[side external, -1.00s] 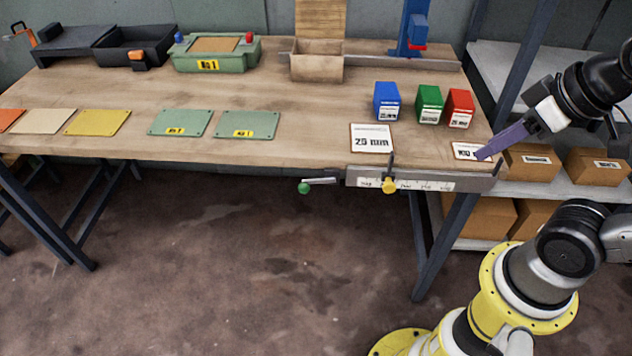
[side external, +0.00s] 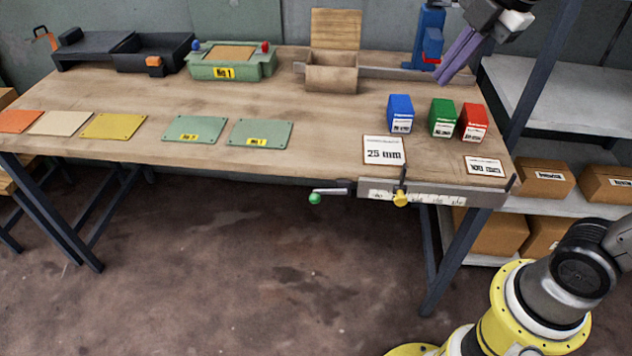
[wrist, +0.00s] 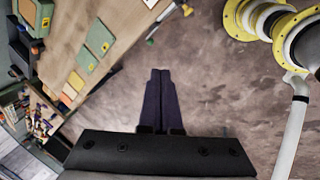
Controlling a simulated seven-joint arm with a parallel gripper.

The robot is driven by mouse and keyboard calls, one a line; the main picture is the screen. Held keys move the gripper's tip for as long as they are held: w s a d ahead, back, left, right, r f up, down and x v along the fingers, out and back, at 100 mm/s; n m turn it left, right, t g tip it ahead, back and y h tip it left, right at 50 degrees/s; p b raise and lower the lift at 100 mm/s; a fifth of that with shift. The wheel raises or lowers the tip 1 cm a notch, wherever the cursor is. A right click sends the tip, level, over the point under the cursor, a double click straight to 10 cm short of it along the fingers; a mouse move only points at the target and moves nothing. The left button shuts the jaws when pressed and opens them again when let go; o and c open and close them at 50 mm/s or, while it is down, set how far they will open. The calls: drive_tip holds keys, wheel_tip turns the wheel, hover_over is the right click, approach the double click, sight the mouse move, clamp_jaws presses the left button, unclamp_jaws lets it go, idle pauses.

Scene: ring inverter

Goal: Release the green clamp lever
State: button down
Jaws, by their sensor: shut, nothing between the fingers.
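The green clamp lever (side external: 315,198) is a grey handle with a green ball end. It sticks out to the left from the scaled metal rail (side external: 425,197) on the table's front edge. In the wrist view the green ball (wrist: 150,41) shows near the top, ahead of the fingertips and apart from them. My gripper (side external: 440,82) has long purple fingers and hangs in the air at the back right, well away from the lever. In the wrist view the fingers (wrist: 160,72) lie side by side, shut and empty.
A yellow knob (side external: 401,199) and a thin upright pin sit on the rail close to the lever. Blue (side external: 400,112), green (side external: 442,117) and red (side external: 473,122) boxes stand behind the 25 mm card (side external: 384,150). The space in front of the lever is clear.

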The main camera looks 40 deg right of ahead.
drive_tip(key=w+a+f+n+g, duration=0.1)
drive_tip(key=w+a+n, duration=0.1)
drive_tip(key=w+n, duration=0.45)
drive_tip(key=n+g, duration=0.3)
drive_tip(key=g, duration=0.2)
hover_over(315, 193)
drive_tip(key=w+d, duration=0.2)
drive_tip(key=d, duration=0.1)
wheel_tip(315, 193, down, 21)
drive_tip(key=shift+a+y, duration=0.15)
drive_tip(key=shift+y, duration=0.25)
drive_tip(key=x, duration=1.4)
drive_tip(key=shift+w, duration=0.3)
drive_tip(key=shift+w+f, duration=0.1)
